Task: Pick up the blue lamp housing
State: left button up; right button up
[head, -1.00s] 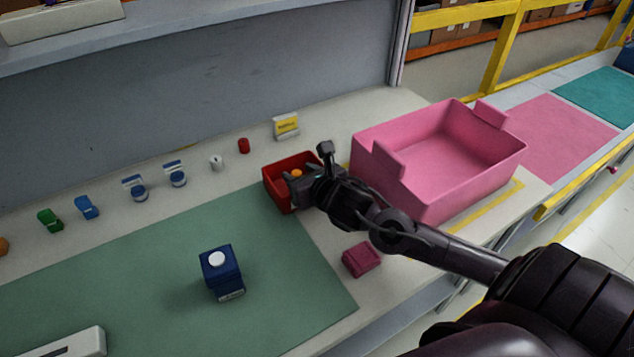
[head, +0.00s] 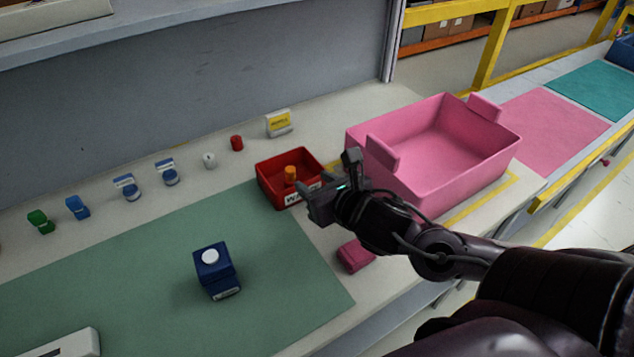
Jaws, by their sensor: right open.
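A dark blue box-shaped housing (head: 215,279) with a white round cap on top stands upright on the green mat, in the lower middle of the head view. I cannot tell from looks alone which is called the lamp housing. My right gripper (head: 308,205) is open and empty, at the front right corner of the red bin. It is up and to the right of the dark blue housing, well apart from it. My left gripper is not in view.
The red bin (head: 262,185) holds an orange piece (head: 290,174). A large pink crate (head: 435,187) stands to the right, and a magenta block (head: 355,256) lies below my right arm. Small parts line the back. The green mat (head: 120,270) is mostly clear around the housing.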

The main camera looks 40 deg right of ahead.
aim_at(215, 271)
jog(key=k+j, duration=0.1)
jog(key=k, duration=0.9)
